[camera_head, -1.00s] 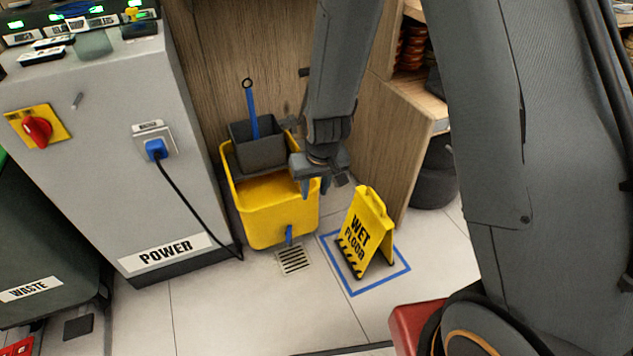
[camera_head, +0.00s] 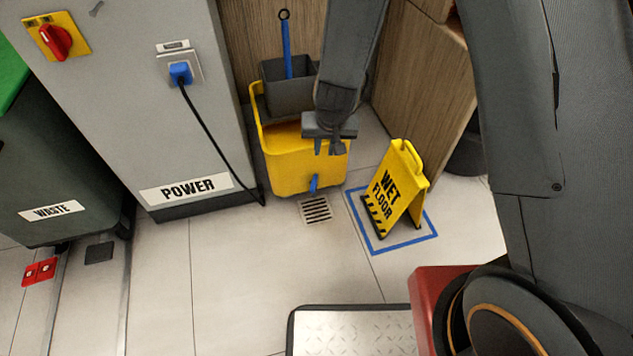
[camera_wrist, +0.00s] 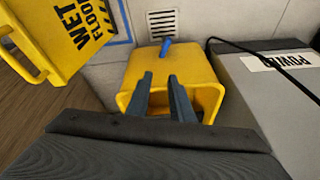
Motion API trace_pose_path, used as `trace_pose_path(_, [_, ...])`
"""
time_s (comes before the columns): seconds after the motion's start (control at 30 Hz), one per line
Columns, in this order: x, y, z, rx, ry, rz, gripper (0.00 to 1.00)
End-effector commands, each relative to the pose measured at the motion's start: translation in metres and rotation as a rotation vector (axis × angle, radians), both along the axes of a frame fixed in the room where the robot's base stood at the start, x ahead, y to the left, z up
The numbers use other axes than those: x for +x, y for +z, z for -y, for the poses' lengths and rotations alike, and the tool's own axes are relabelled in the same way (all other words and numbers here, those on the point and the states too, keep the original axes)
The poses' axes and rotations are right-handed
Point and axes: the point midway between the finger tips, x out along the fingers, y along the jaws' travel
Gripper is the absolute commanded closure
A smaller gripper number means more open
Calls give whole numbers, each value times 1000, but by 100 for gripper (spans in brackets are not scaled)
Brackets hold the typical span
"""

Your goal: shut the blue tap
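The blue tap (camera_head: 314,183) sticks out low on the front of the yellow mop bucket (camera_head: 290,172). Its handle looks roughly upright in the head view. The blue tap (camera_wrist: 166,46) is also in the wrist view, beyond the bucket's edge and just above my fingertips. My gripper (camera_head: 330,150) hangs over the right front part of the bucket, above the tap and apart from it. In the wrist view my gripper (camera_wrist: 161,77) has its two fingers apart with nothing between them. How far it is above the bucket is hard to tell.
A yellow wet floor sign (camera_head: 396,190) stands right of the bucket inside a blue floor outline. A floor drain (camera_head: 316,210) lies below the tap. The grey power cabinet (camera_head: 135,110) and its black cable (camera_head: 222,150) are at left.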

Motion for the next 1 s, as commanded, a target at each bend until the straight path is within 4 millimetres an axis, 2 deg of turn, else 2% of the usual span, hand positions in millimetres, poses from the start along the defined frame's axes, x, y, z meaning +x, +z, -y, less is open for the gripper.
trace_pose_path(0.03, [8,-29,-9,-1,-23,9,80])
trace_pose_path(0.2, [23,-88,-27,-17,-114,38,80])
trace_pose_path(0.3, [28,-117,-33,-33,-162,49,80])
trace_pose_path(0.4, [30,-137,-37,-50,-201,55,80])
trace_pose_path(0.5, [30,-149,-38,-61,-224,59,80])
trace_pose_path(0.77, [32,-158,-38,-66,-238,60,80])
trace_pose_path(1.0, [41,-183,-36,-67,-239,59,80])
